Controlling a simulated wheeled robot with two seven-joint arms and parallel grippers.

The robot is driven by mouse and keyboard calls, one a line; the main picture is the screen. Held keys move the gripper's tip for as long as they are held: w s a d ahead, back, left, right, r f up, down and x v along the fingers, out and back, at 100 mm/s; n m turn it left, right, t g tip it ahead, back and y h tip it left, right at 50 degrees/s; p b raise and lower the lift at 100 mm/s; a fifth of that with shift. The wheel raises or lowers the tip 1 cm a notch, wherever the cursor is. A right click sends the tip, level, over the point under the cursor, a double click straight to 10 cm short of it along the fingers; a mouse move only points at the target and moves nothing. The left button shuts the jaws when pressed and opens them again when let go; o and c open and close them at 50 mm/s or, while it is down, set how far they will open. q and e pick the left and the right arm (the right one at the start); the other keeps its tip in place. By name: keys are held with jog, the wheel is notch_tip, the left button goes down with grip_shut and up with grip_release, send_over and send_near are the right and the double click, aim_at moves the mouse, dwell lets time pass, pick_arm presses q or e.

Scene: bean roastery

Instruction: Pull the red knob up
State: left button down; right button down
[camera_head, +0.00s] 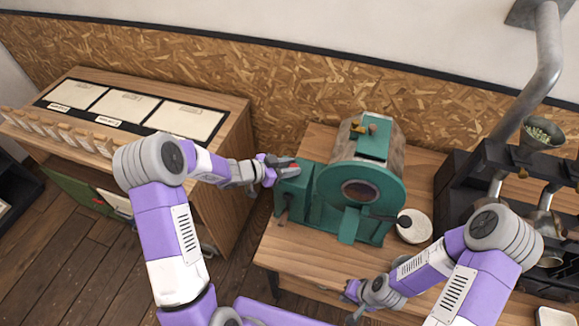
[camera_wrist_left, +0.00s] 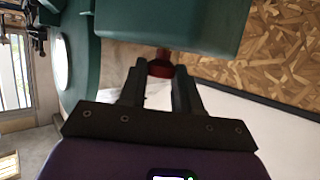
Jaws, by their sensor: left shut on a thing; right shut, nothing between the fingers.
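The red knob (camera_wrist_left: 160,67) sits between the fingertips of my left gripper (camera_head: 284,163) in the left wrist view, against the green box. In the head view only a bit of red (camera_head: 293,166) shows at the fingertips, above the small green box (camera_head: 294,190) on the left of the green roaster (camera_head: 385,197). My left gripper is shut on the knob. My right gripper (camera_head: 350,298) is shut and empty, low over the front of the wooden table. The knob's lower part is hard to make out.
A wooden cabinet (camera_head: 236,125) with pale lidded bins stands at the left. A round pale dish (camera_head: 414,228) lies right of the roaster. Dark equipment with a metal funnel (camera_head: 542,133) stands at the far right. The table (camera_head: 290,245) is clear in front of the roaster.

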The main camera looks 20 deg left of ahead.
pick_arm(q)
jog(key=shift+r, duration=0.1)
notch_tip(320, 180, up, 3)
jog(key=shift+f+p, duration=0.2)
jog(key=shift+p, duration=1.05)
jog(key=shift+w, duration=0.1)
jog(key=c, duration=0.8)
grip_release()
jog(key=shift+c, duration=0.2)
jog(key=shift+o, duration=0.2)
jog(key=shift+a, duration=0.1)
jog(key=v, duration=0.7)
jog(key=shift+s, duration=0.3)
